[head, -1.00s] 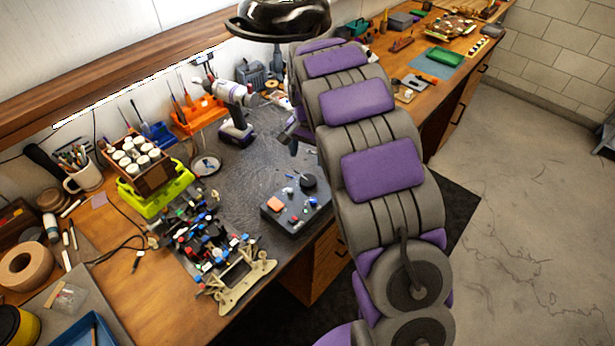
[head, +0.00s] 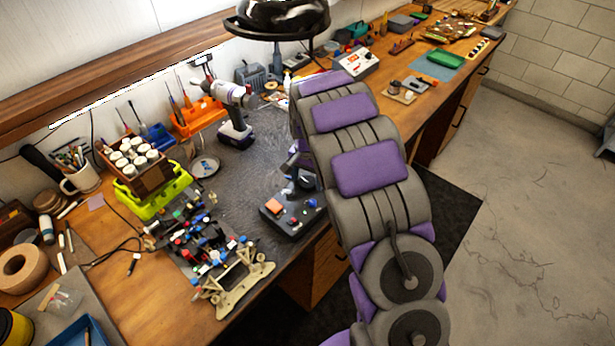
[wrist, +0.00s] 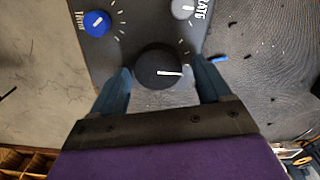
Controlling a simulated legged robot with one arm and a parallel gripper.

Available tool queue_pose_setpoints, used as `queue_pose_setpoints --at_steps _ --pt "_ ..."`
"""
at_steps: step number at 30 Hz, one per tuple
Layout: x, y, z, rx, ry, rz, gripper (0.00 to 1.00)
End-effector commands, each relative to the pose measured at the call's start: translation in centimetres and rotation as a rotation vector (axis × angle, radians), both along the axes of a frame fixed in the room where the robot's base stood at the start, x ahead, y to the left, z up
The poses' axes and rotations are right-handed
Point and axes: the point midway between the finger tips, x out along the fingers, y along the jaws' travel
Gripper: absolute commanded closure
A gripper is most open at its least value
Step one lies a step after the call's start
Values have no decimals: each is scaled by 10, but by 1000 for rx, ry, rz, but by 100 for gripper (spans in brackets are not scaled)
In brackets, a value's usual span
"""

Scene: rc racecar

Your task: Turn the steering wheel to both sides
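The controller (head: 285,219) is a dark box on the bench mat, with an orange button, a blue knob and small coloured controls on top. Its black wheel knob (wrist: 157,68) with a white pointer line shows in the wrist view; my arm largely hides it in the head view. My gripper (wrist: 164,82) is open, with one finger on each side of the black knob. I cannot tell whether either finger touches it. A blue knob (wrist: 97,23) and a grey knob (wrist: 184,9) sit beyond it on the controller.
A car chassis (head: 240,287) with several coloured parts lies left of the controller. A cordless drill (head: 235,112) stands behind. A lime green crate (head: 154,195) sits further left. The dark mat between the drill and controller is mostly clear.

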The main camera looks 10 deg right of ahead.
Motion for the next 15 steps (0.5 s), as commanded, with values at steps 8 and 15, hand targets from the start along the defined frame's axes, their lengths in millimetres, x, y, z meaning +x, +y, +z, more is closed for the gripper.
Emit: queue_pose_setpoints --at_steps 8,15 --pt "0 0 0 0 0 0 50" --pt "0 0 0 1 -1 0 73"
